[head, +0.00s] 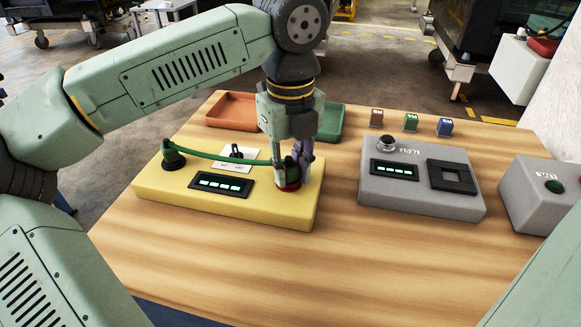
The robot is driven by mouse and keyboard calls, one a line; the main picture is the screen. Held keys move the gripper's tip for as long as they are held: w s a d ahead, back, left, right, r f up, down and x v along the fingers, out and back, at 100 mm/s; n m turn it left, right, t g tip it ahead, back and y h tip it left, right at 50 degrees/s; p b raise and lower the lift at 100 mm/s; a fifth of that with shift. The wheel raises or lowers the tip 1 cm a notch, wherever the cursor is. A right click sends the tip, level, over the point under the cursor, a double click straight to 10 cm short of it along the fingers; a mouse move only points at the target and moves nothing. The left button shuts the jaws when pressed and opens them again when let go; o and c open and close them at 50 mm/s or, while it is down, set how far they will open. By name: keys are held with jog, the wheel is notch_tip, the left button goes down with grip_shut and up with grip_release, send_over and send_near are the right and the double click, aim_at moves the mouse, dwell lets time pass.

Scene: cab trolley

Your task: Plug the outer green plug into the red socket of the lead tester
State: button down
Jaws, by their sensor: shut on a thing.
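The yellow lead tester (262,211) lies on the left of the wooden table, with a lit display on its top. A green plug (173,152) stands upright at its left end. A green lead (222,157) runs from it to a second green plug (290,172) at the right end. My gripper (297,165) is shut on this second plug, directly over the red socket (288,187). The plug's lower end is at the socket's rim; how deep it sits cannot be told. The gripper partly hides the plug.
An orange tray (222,108) and a green tray (331,122) lie behind the tester. A grey box (420,200) with a knob and square frame stands to the right. Several small blocks are behind it. Another grey box (535,205) stands far right. The table front is clear.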

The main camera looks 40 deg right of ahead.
jog(key=shift+s+a+f, duration=0.1)
jog(key=shift+s+f, duration=0.15)
jog(key=shift+f, duration=0.5)
jog(key=c, duration=1.7)
grip_release()
jog(key=shift+b, duration=0.3)
jog(key=o, duration=0.4)
jog(key=shift+w+f, duration=0.1)
jog(key=shift+f, duration=0.05)
notch_tip(320, 180, up, 12)
jog(key=shift+r, duration=0.25)
